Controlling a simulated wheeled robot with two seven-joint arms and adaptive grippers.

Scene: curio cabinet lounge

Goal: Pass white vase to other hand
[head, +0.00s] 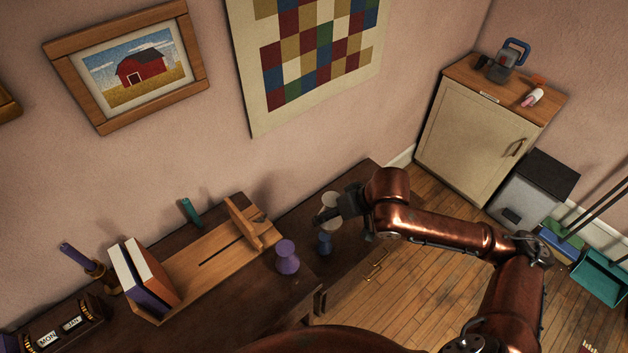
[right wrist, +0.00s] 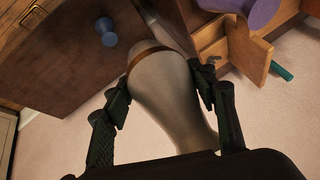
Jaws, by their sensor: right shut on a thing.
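The white vase (head: 329,200) is pale with a brown band, as the right wrist view (right wrist: 165,100) shows. My right gripper (head: 337,211) is shut on it, with one dark finger on each side of its body, and holds it near the far right end of the dark desk. In the head view the gripper hides part of the vase. I cannot tell in the head view how far it is above the desk top. My left gripper is in neither view.
A blue vase (head: 325,243) and a purple vase (head: 287,259) stand on the desk near the held vase. A wooden book rack (head: 205,262) with books fills its middle. A calendar (head: 66,328) stands at the left. Open floor (head: 400,290) lies right of the desk.

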